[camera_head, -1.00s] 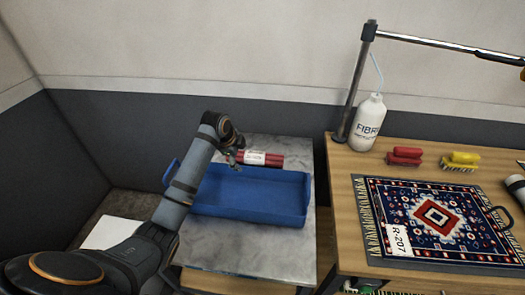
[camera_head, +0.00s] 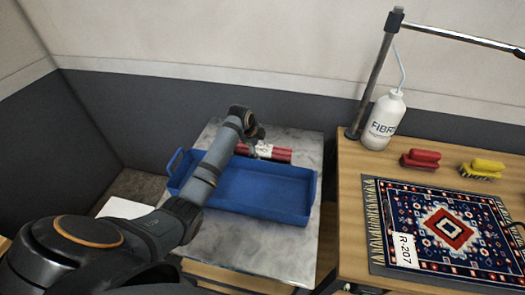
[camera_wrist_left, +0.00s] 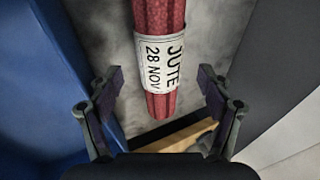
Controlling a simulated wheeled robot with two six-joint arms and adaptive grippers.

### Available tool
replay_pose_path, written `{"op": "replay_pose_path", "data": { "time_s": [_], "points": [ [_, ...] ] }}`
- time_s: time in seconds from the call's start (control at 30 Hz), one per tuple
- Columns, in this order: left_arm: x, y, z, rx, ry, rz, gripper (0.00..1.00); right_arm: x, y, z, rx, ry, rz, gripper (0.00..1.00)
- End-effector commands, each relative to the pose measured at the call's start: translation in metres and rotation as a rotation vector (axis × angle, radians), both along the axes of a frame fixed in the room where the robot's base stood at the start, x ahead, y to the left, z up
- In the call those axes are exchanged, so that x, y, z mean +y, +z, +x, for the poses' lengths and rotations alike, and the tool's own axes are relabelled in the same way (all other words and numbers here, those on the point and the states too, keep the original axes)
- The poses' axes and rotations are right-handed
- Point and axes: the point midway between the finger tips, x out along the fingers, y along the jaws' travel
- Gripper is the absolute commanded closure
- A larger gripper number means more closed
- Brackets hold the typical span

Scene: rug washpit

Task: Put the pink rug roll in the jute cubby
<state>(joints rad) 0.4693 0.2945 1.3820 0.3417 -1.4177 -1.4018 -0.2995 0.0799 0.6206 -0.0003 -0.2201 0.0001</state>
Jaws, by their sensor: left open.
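The rug roll (camera_head: 281,154), pinkish red with a white label, lies on the grey marbled table behind the blue tray. In the left wrist view the roll (camera_wrist_left: 158,18) has a label reading JUTE, 28 NOV. My left gripper (camera_head: 254,146) is over the left part of the roll and hides some of it. In the left wrist view the left gripper (camera_wrist_left: 160,82) is open, with one finger on each side of the roll's end and neither touching it. I cannot make out a jute cubby. My right gripper is not in view.
The blue tray (camera_head: 255,190) stands just in front of the roll. The wooden table (camera_head: 349,200) at right holds a patterned rug (camera_head: 445,228), a white bottle (camera_head: 383,122), a red brush (camera_head: 420,159) and a yellow brush (camera_head: 482,169). The marbled table's front (camera_head: 250,250) is clear.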

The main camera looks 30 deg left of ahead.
Motion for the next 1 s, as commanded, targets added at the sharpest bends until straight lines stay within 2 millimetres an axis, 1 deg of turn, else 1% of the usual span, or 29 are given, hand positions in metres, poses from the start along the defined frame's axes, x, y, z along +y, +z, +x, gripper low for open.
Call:
{"op": "replay_pose_path", "data": {
  "time_s": [0.03,0.1,0.2,0.3,0.5,1.0],
  "points": [
    [-0.001,-0.006,0.004,0.004,0.001,-0.002,0.21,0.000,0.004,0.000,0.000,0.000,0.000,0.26],
    [-0.001,-0.017,0.009,0.005,0.000,-0.002,0.21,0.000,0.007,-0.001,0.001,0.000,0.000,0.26],
    [-0.001,-0.031,0.015,0.002,0.001,-0.001,0.21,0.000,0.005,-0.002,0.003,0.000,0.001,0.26],
    [-0.001,-0.036,0.018,0.001,-0.001,0.000,0.21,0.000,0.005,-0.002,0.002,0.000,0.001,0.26],
    [-0.001,-0.037,0.018,0.000,-0.001,0.000,0.21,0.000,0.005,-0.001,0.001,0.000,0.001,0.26],
    [-0.001,-0.037,0.017,0.002,0.000,0.000,0.89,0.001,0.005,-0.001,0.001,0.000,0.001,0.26]
  ]
}}
